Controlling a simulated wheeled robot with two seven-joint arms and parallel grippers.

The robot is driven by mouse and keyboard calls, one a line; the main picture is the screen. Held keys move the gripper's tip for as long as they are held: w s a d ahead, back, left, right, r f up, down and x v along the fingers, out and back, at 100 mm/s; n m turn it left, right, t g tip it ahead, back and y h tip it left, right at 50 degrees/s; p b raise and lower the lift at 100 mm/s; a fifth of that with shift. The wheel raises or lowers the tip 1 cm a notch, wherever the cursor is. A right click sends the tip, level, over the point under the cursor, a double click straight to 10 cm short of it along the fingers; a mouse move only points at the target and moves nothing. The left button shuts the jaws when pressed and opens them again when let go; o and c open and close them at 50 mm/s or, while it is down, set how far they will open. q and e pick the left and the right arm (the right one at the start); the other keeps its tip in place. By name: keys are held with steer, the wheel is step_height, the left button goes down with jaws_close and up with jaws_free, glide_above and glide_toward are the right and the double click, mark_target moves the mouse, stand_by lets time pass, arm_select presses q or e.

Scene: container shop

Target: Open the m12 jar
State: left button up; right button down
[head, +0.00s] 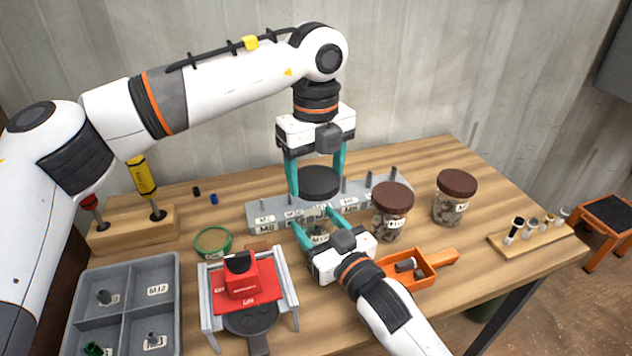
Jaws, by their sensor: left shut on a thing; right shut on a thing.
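A jar with a black lid (320,182) stands near the middle of the table. Its clear body (319,238) holds grey pieces and has a pale label too small to read. My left gripper (317,188) points down from above, its teal fingers shut on opposite sides of the black lid. My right gripper (316,226) comes in from the front right, its teal fingers shut around the jar body below the lid. The fingers hide part of the glass.
Two brown-lidded jars (392,197) (456,184) stand to the right. A grey labelled rack (262,213) is behind.

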steer(key=shift+c, duration=1.4)
jaws_free()
